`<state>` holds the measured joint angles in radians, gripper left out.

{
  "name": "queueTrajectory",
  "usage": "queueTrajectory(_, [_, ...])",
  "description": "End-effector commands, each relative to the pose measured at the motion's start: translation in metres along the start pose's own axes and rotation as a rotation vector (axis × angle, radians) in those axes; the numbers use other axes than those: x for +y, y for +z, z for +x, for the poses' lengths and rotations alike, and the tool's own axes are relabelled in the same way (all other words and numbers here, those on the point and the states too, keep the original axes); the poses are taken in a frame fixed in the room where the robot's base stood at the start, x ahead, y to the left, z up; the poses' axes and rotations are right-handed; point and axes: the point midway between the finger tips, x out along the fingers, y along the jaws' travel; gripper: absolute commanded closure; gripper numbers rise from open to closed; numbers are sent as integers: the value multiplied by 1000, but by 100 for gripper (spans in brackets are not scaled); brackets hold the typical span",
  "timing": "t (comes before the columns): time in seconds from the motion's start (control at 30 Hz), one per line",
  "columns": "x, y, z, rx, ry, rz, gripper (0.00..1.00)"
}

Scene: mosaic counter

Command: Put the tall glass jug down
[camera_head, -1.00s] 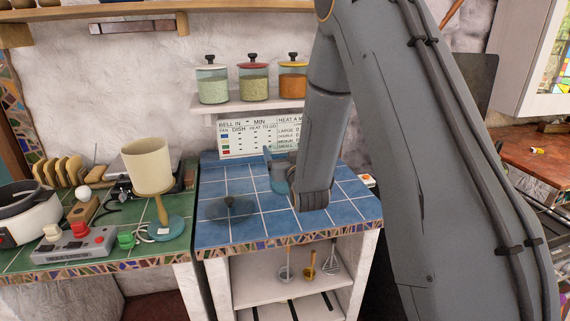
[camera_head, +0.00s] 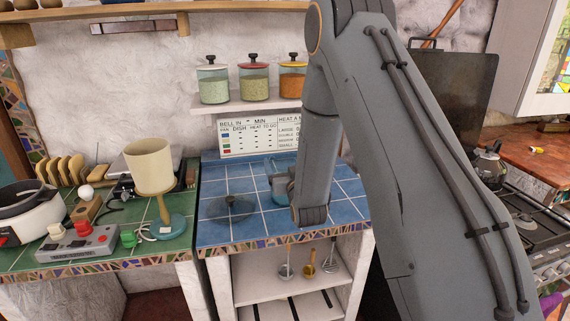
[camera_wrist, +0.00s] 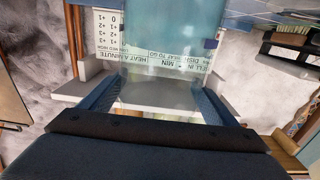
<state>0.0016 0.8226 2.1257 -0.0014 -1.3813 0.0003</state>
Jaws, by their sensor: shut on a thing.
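The tall glass jug (camera_head: 279,187) is clear blue and shows partly in the head view, over the blue tiled counter (camera_head: 345,192). My arm hides part of it. In the wrist view the jug (camera_wrist: 160,50) fills the space between my fingers, with the sign showing through it. My gripper (camera_wrist: 155,98) is shut on the jug, one finger at each side. The jug looks roughly upright in the head view. I cannot tell whether its base touches the tiles.
A dark see-through lid (camera_head: 229,207) with a knob lies on the tiles, left of the jug. A sign (camera_head: 250,137) stands at the back, below a shelf of jars (camera_head: 254,83). A lamp (camera_head: 155,180) stands on the green counter at left.

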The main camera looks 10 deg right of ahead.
Motion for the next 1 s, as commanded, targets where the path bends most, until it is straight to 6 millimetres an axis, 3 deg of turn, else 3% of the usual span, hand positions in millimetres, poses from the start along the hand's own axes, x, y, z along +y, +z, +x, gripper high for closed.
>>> queueTrajectory(0.07, [0,1,1,5,0,0,70])
queueTrajectory(0.1, [0,2,0,0,0,0,11])
queueTrajectory(0.17, [0,2,0,0,0,0,1])
queueTrajectory(0.57, [0,-1,-6,-1,0,0,0])
queueTrajectory(1.0, [0,1,-91,-2,0,0,0])
